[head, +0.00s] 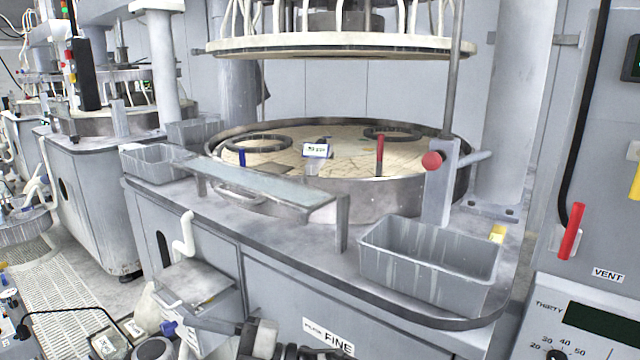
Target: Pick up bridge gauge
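I cannot single out the bridge gauge with certainty. A small device with a white labelled face (317,150) stands near the middle of the round platen (400,170), on a clear or pale block; its label is too small to read surely. A blue upright piece (242,157) is to its left and a red upright handle (379,152) to its right. A jointed grey arm comes in low from the left, seemingly my left one; its dark end (290,352) is cut by the bottom edge, so its fingers cannot be made out. My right gripper is not in view.
A raised bench-like shelf (262,184) stands in front of the platen. A grey bin (430,255) is at the front right, another (152,163) at the left. Two dark rings lie on the platen. A round upper plate (340,46) hangs above. A red-knobbed post (438,185) stands right.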

